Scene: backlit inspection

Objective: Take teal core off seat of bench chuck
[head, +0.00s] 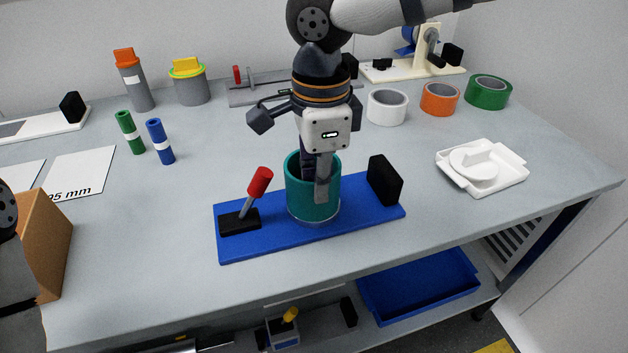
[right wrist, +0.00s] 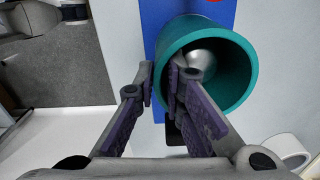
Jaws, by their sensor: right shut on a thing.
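The teal core (head: 299,196), a short open tube, stands upright at the blue-based bench chuck (head: 270,240). A thin pale rim of the seat shows under its lower edge; I cannot tell whether they touch. My right gripper (head: 316,178) comes down from above, shut on the core's near wall, one finger inside and one outside. The right wrist view shows the teal core (right wrist: 245,75) with my right gripper (right wrist: 162,82) across its wall and a silver rounded part (right wrist: 203,58) inside the bore. My left gripper is out of view.
The chuck carries a red-knobbed lever (head: 260,182) left of the core and a black block (head: 384,180) right of it. A cardboard box (head: 45,245) stands at left. Tape rolls (head: 440,98) and a white dish (head: 507,170) lie at right. The bench front is clear.

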